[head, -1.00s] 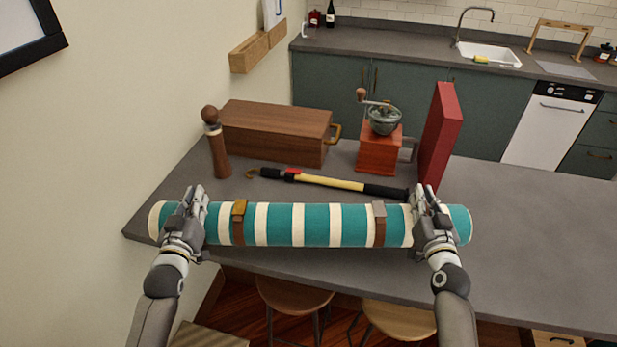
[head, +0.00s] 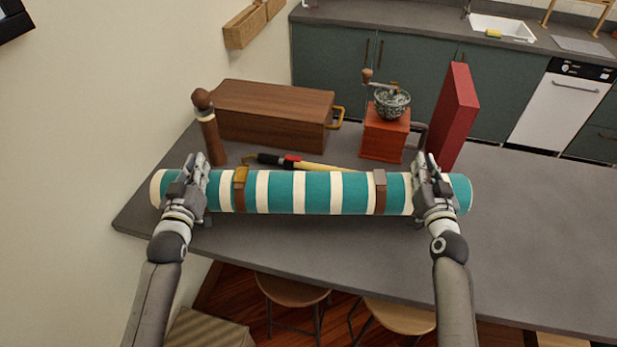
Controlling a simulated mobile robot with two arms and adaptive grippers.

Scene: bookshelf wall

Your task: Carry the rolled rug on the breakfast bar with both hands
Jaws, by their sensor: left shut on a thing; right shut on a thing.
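The rolled rug (head: 313,192) is a teal and cream striped roll with two brown straps. It lies level across the picture over the grey breakfast bar (head: 540,240), and looks raised above the top. My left gripper (head: 192,172) is shut on the rug near its left end. My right gripper (head: 427,172) is shut on the rug near its right end. The fingers' undersides are hidden behind the roll.
Behind the rug stand a pepper mill (head: 208,130), a wooden box (head: 270,115), a coffee grinder (head: 385,130) and a red upright box (head: 455,115). A yellow-handled tool (head: 318,166) is partly hidden by the rug. Stools (head: 292,290) stand below. The bar's right side is clear.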

